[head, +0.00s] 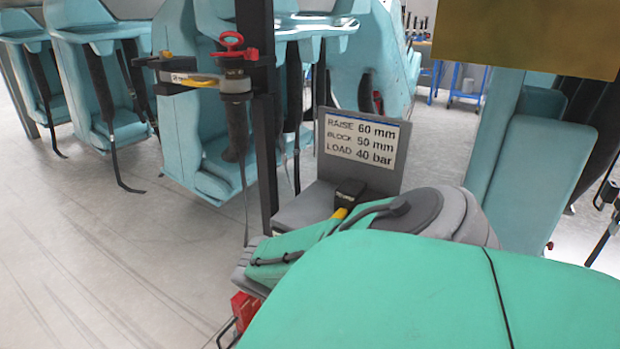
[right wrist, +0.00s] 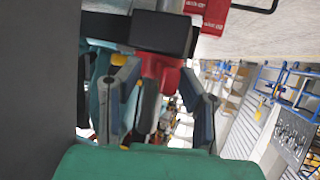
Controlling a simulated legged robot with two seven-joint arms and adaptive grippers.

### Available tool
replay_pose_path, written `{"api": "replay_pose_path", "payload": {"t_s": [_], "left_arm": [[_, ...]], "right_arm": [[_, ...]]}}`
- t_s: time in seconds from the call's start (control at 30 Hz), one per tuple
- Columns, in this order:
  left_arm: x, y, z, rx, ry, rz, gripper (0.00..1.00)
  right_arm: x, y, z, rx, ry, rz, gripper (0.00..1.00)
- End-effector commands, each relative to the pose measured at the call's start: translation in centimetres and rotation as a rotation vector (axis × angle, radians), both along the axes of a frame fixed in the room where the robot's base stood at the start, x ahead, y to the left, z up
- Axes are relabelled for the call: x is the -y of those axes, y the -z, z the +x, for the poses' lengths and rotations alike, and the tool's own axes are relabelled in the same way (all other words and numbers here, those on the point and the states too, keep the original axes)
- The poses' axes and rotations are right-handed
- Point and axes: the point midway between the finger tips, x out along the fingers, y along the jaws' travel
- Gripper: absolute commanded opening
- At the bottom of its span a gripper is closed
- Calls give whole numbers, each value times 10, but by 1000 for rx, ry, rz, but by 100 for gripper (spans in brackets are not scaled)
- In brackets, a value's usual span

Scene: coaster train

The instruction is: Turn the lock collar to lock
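In the right wrist view, the two blue-grey fingers of my right gripper (right wrist: 160,88) stand apart, one on each side of a red part (right wrist: 165,70). I cannot tell whether they touch it. A black block (right wrist: 150,32) lies above them in that picture. No lock collar can be made out clearly. In the head view, a red object with a thin handle (head: 245,307) shows low, partly hidden behind my green arm. My right gripper is hidden there, and my left gripper is not in view.
A grey sign (head: 362,141) reads RAISE 60 mm, BLOCK 50 mm, LOAD 40 bar. A dark post (head: 264,130) with a red-topped fixture (head: 233,70) stands left of it. Several teal seats (head: 92,75) hang behind. The floor at left is clear. A brown panel (head: 525,38) blocks the upper right.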

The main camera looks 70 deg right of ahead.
Motion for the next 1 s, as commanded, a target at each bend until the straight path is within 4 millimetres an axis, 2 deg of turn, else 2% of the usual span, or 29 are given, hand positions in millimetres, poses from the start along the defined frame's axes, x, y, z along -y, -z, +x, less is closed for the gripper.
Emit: {"api": "replay_pose_path", "payload": {"t_s": [0.23,0.37,0.8,1.0], "left_arm": [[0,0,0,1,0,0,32],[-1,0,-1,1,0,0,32],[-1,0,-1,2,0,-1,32],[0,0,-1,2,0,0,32]], "right_arm": [[-1,0,0,1,-1,1,33],[-6,-4,-8,0,0,1,33],[-48,-35,-77,-3,1,3,33],[-57,-43,-91,-1,-1,2,33]]}}
